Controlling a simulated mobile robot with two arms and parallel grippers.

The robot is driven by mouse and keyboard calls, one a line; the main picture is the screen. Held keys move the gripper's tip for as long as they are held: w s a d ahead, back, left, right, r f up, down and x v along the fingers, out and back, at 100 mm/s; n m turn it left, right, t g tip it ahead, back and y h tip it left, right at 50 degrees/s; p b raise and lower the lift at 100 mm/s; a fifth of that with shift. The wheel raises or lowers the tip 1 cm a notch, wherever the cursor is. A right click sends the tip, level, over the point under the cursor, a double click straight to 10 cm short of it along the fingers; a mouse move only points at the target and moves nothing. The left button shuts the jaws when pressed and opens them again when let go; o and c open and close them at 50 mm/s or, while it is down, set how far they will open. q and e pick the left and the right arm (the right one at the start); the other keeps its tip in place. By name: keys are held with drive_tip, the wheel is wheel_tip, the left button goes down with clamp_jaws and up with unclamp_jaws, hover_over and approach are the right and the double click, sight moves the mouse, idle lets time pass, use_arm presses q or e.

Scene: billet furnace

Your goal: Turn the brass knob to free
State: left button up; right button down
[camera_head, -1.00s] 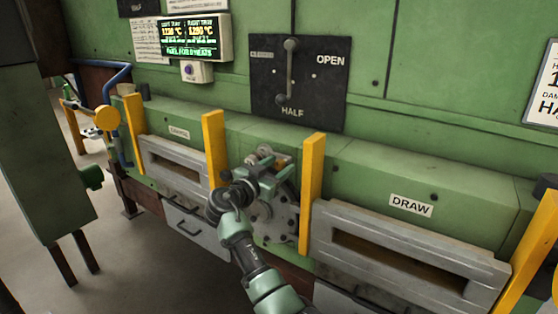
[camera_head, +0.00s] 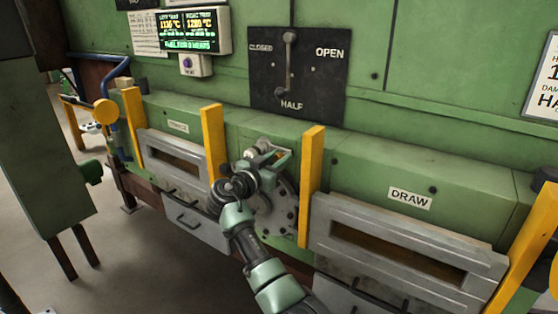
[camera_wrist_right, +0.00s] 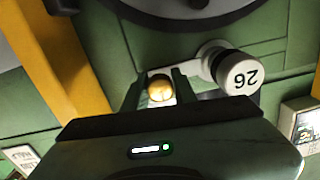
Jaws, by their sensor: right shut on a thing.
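The brass knob (camera_wrist_right: 160,89) shows as a small round gold end in the right wrist view, between the two fingers of my right gripper (camera_wrist_right: 159,92). The fingers are closed on its sides. In the head view my right gripper (camera_head: 272,160) is at the round grey flanged plate (camera_head: 284,208) between two yellow posts, and the brass knob cannot be made out there. A pale cylinder marked 26 (camera_wrist_right: 240,73) sits just right of the knob in the wrist view, close to the right finger. My left gripper is not in view.
Yellow posts (camera_head: 311,185) (camera_head: 213,145) stand close on both sides of the plate. The DRAW door (camera_head: 400,225) is at right, another slotted door (camera_head: 175,158) at left. Above is a black lever plate (camera_head: 320,85) marked CLOSED, HALF and OPEN. A lit display (camera_head: 188,30) hangs upper left.

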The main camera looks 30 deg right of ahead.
drive_tip(key=shift+f+n+b, duration=0.15)
drive_tip(key=shift+n+b, duration=0.5)
drive_tip(key=shift+n, duration=1.35)
drive_tip(key=n, duration=0.3)
drive_tip(key=shift+n+b, duration=0.3)
drive_tip(key=n, duration=0.3)
drive_tip(key=n+p, duration=0.1)
drive_tip(key=shift+r+g, duration=0.25)
drive_tip(key=shift+g, duration=0.05)
drive_tip(key=n+p, duration=0.2)
drive_tip(key=n, duration=0.2)
drive_tip(key=shift+s, duration=0.1)
drive_tip(key=shift+n+p, duration=0.55)
drive_tip(key=shift+n, duration=0.45)
drive_tip(key=shift+f, duration=0.1)
drive_tip(key=c, duration=1.1)
unclamp_jaws()
drive_tip(key=shift+c, duration=0.2)
